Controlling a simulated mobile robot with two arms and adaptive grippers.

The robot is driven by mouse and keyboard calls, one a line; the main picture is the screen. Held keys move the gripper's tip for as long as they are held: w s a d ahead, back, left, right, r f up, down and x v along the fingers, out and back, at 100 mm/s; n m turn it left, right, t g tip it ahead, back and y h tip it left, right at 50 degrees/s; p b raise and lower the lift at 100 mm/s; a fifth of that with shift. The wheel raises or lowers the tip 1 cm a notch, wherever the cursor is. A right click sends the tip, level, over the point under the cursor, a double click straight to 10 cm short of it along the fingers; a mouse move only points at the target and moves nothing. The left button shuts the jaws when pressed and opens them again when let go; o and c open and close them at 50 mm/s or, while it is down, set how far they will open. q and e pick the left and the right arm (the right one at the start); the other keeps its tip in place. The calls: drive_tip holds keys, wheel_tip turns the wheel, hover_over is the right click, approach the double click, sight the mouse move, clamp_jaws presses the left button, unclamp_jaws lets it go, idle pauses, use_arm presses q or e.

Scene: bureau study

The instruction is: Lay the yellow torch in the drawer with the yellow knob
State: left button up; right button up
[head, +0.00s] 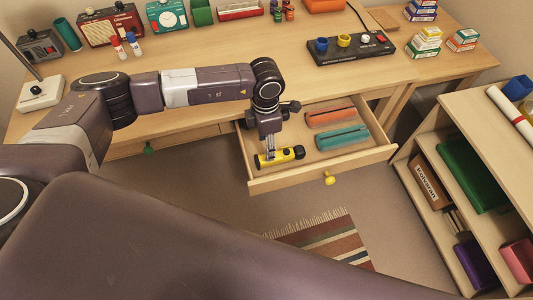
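The drawer with the yellow knob (330,180) is pulled open under the desk. The yellow torch (282,156), with black ends, is at the left front inside the drawer's outline. Whether it touches the drawer floor is hard to tell. My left gripper (270,153) points down with its fingers closed around the torch near its left part. An orange long object (330,116) and a teal long object (342,138) lie in the drawer, behind and right of the torch. My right gripper is out of view.
A closed drawer with a green knob (149,149) is to the left. A black panel with coloured knobs (351,51) and stacked small boxes (424,42) are on the desk (200,125). A shelf unit (450,190) stands at right. A striped rug (325,240) lies below.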

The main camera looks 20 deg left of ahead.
use_arm(q)
drive_tip(key=shift+r, duration=2)
